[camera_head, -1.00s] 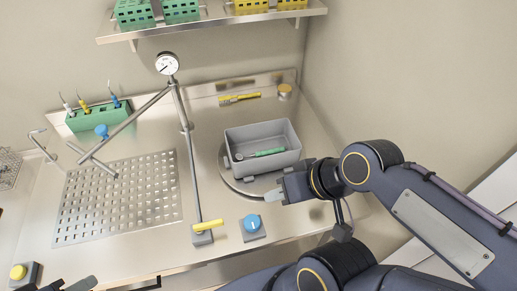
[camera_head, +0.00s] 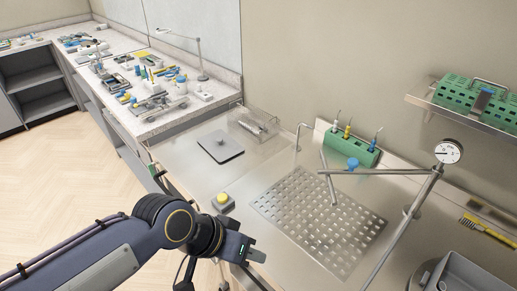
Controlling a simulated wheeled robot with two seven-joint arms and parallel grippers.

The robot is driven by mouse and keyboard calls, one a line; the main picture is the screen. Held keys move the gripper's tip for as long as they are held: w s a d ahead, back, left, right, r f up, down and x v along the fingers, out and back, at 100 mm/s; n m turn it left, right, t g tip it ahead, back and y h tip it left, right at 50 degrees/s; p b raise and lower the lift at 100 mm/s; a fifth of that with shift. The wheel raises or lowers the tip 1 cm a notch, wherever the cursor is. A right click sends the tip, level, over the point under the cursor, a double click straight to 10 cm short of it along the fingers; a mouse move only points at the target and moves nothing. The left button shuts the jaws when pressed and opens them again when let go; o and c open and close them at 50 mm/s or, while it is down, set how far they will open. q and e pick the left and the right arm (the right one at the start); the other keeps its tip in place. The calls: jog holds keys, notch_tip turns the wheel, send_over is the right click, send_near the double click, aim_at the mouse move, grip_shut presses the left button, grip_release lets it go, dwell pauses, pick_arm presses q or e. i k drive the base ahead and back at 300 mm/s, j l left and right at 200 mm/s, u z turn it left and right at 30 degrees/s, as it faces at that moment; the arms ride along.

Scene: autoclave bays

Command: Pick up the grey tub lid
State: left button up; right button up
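The grey tub lid (camera_head: 220,146) is a flat, dark grey, square plate with a small raised part on top. It lies flat on the steel counter (camera_head: 185,165), left of the perforated plate. My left gripper (camera_head: 257,248) is at the counter's front edge, nearer to me than the lid and well apart from it. Its fingers look parted, with nothing between them. The grey tub (camera_head: 462,273) shows only in part at the lower right corner. My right gripper is out of view.
A clear wire-like basket (camera_head: 252,126) stands just behind the lid. A yellow-topped button box (camera_head: 222,201) sits between my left gripper and the lid. The perforated plate (camera_head: 318,220), a jointed gauge stand (camera_head: 415,195) and a green tool holder (camera_head: 350,148) are to the right.

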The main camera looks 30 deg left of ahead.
aim_at(220, 144)
jog(key=j+z, duration=0.3)
jog(key=z, duration=0.15)
jog(key=j+z, duration=0.4)
jog(key=k+j+z, duration=0.15)
jog(key=j, duration=0.35)
jog(key=k+j+z, duration=0.1)
jog(key=k+j, duration=0.15)
jog(key=j, duration=0.25)
jog(key=k+j+z, duration=0.15)
jog(key=j, duration=0.3)
jog(key=k+j+z, duration=0.15)
jog(key=k+j, duration=0.2)
jog(key=j, duration=0.8)
jog(key=i, duration=0.05)
